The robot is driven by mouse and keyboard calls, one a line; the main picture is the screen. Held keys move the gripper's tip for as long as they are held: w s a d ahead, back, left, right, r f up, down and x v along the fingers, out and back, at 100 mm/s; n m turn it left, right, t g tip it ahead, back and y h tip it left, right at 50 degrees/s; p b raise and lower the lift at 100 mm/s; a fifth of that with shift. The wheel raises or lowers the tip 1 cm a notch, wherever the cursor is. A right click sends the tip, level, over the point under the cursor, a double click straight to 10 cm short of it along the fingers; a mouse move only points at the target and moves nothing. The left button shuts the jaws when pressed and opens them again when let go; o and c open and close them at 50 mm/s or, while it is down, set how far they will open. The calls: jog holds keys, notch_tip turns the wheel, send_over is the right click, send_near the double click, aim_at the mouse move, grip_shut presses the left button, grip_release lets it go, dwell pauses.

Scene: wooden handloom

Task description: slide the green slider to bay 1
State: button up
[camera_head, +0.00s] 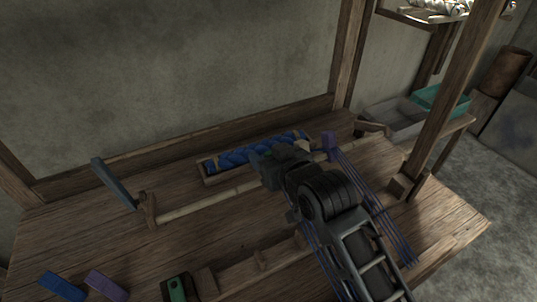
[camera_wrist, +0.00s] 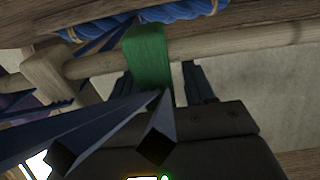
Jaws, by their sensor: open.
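The green slider (camera_wrist: 147,55) sits on the pale wooden rod (camera_wrist: 95,65) in the wrist view. My gripper (camera_wrist: 165,80) is open, with its dark fingers at either side of the slider's lower part; I cannot tell whether they touch it. Bay 1 cannot be made out.
A tray with blue yarn (camera_head: 250,153) lies behind the rod, and blue warp threads (camera_head: 375,205) run at right. Blue (camera_head: 62,286) and purple (camera_head: 105,286) blocks lie front left. The table's left middle is clear.

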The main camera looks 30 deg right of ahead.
jog(key=shift+c, duration=0.4)
grip_shut()
jog(key=shift+a, duration=0.1)
